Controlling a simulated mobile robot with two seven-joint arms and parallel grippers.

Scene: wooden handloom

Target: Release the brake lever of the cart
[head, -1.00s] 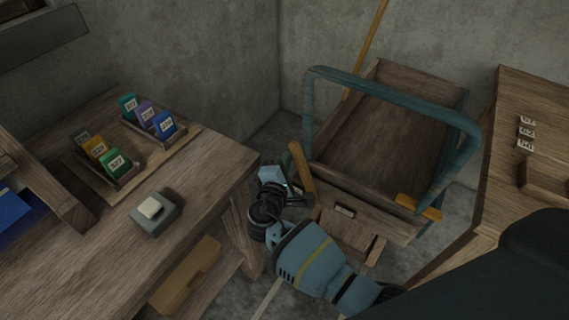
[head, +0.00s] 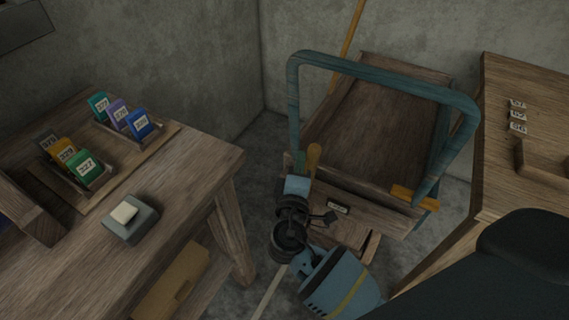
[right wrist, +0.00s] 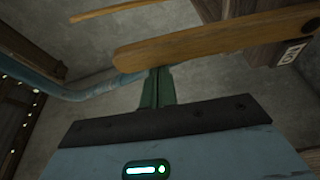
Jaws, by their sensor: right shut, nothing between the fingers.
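The cart (head: 428,88) stands against the back wall with its teal frame handle raised. Its brake lever (head: 313,156), an orange wooden bar, stands near upright at the front left; its lower end is hidden behind my gripper. My right gripper (head: 298,163) is shut and empty, its green fingers just left of the lever. In the right wrist view the lever (right wrist: 215,33) runs across the top, and the shut fingers (right wrist: 156,86) reach its lower edge; I cannot tell if they touch. My left gripper is not in view.
A wooden table (head: 65,255) at left holds racks of coloured numbered cards (head: 85,165) and a grey block (head: 130,222). Another wooden table (head: 500,180) stands close right of the cart. A second orange piece (head: 413,195) is at the cart's front right.

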